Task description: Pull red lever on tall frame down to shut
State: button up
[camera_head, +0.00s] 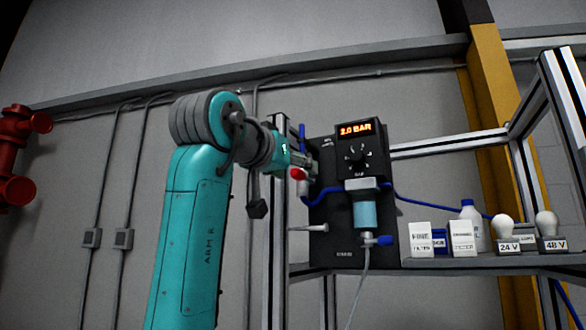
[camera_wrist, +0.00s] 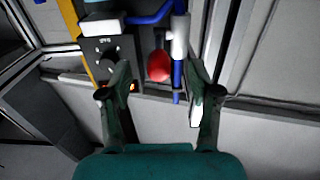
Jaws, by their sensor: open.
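The red lever (camera_head: 297,174) is on a white valve on the blue line at the left side of the black panel (camera_head: 330,225), on the tall aluminium frame (camera_head: 275,225). In the wrist view the red lever (camera_wrist: 158,66) lies beside the white valve body (camera_wrist: 180,36), with blue tube above and below it. My gripper (camera_head: 308,165) is at the lever in the head view and partly covers the valve. In the wrist view my gripper (camera_wrist: 159,78) is open, with one finger on each side of the lever. I cannot tell whether a finger touches it.
The panel carries a lit 2.0 BAR display (camera_head: 356,129), a black dial (camera_head: 357,157) and a blue filter bowl (camera_head: 364,212). A shelf on the right holds white boxes (camera_head: 462,237), a bottle and bulbs (camera_head: 546,224). A yellow column (camera_head: 494,95) stands behind. Red pipework (camera_head: 16,155) is far left.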

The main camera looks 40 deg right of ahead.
jog(key=v, duration=0.9)
dwell(0.5)
dwell(0.4)
